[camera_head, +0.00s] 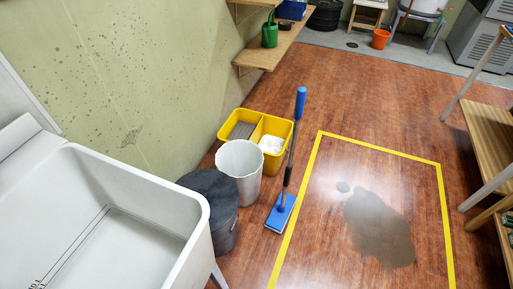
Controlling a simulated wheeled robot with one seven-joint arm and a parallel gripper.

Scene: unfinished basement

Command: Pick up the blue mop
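The blue mop (287,180) stands on the wooden floor in the middle of the head view. Its flat blue head (280,213) rests on the floor beside the yellow floor line. Its dark pole rises with a slight tilt to a blue grip (300,102) at the top. The mop stands just right of a white bin and a yellow two-part bucket, and its pole passes close to the bucket's right edge; I cannot tell whether they touch. My gripper does not show in this view.
The yellow bucket (226,113), the white bin (239,158) and a dark bin (224,238) line the wall. A white sink (186,198) fills the lower left. Yellow tape (318,150) frames a dark puddle (377,230). Wooden shelving (490,140) stands right.

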